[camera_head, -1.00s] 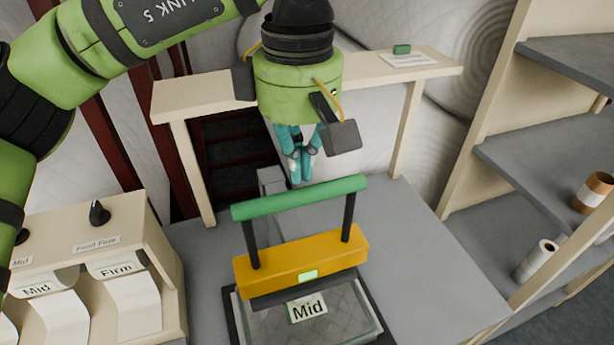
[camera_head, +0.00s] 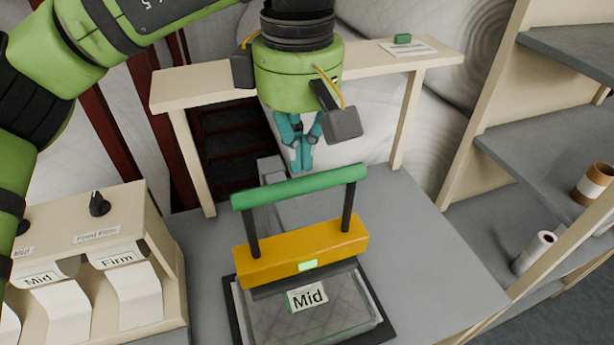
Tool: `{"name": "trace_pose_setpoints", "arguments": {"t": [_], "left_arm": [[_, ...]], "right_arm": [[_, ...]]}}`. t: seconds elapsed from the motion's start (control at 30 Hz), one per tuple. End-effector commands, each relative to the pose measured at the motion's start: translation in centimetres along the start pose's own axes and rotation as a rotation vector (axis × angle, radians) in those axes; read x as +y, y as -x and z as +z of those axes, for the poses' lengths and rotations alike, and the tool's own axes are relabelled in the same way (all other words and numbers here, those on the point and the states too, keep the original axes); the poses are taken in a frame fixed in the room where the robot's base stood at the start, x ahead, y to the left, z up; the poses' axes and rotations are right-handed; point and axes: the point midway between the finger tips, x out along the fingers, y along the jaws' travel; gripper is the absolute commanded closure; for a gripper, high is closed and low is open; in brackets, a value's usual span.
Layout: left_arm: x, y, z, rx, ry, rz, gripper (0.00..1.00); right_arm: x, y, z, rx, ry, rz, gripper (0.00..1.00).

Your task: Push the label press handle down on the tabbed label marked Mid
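The label press stands on the grey table, with a green handle bar (camera_head: 300,187) on two dark posts above an orange press head (camera_head: 300,250). A white label marked Mid (camera_head: 306,297) lies under the front edge of the head, on a quilted pad in a dark frame. The handle is raised well above the head. My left gripper (camera_head: 300,167) points down, its teal fingers together and empty. Its tips show just above the middle of the handle in the picture, with no clear contact; the depth gap is hard to tell. My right gripper is not in view.
A label dispenser (camera_head: 120,215) with Mid and Firm strips stands at left. Grey shelves (camera_head: 560,165) with rolls stand at right. The table right of the press is clear.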

Motion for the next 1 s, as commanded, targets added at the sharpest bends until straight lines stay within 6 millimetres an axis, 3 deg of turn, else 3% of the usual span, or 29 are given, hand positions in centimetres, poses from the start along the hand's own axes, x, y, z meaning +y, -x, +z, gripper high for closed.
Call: {"name": "trace_pose_setpoints", "arguments": {"t": [0.57, 1.0], "left_arm": [[0.0, 0.1, 0.0, 0.0, 0.0, 0.0, 1.0], [0.0, 4.2, 0.0, 0.0, 0.0, 0.0, 1.0]], "right_arm": [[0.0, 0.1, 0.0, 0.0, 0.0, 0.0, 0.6], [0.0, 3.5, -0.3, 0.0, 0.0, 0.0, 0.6]]}}
